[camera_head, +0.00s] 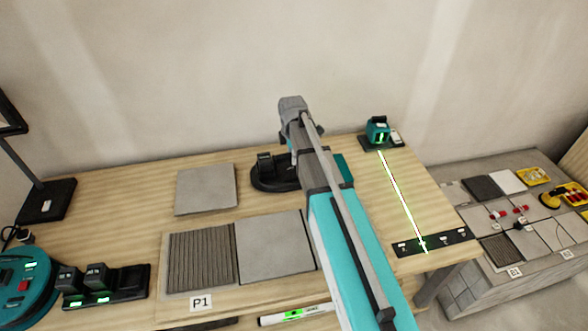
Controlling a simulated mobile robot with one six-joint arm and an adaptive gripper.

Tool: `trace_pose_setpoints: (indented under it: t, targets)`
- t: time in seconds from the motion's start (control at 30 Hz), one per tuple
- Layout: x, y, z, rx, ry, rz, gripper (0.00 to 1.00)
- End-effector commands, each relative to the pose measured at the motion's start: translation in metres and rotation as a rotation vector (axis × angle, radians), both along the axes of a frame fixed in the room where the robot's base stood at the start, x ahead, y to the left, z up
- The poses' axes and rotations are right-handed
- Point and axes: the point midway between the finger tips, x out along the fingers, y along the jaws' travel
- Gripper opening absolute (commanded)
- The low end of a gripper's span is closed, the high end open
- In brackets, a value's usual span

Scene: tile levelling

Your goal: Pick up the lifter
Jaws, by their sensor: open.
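My teal and grey arm rises through the middle of the view, over the workbench (130,195). My gripper cannot be made out at its end. Behind the arm, a black rounded device (265,180) with an upright block sits on the bench, with a teal part (345,167) showing to the arm's right. The arm covers its middle; it may be the lifter, but I cannot tell. A yellow and black cup-like tool (551,198) lies on the far right surface, too small to identify.
A grey tile (206,188), a ribbed tile (201,258) and a smooth tile (270,246) lie on the bench. A teal laser level (377,130) casts a green line to a black strip (432,242). A charger (107,287) and teal round device (25,290) stand left.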

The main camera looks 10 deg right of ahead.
Motion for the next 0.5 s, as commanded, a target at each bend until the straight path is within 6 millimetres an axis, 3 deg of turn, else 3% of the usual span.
trace_pose_setpoints:
  t: [0.5]
  targets:
    - [0.0000,-0.0003,-0.0047,0.000,0.000,0.000,0.74]
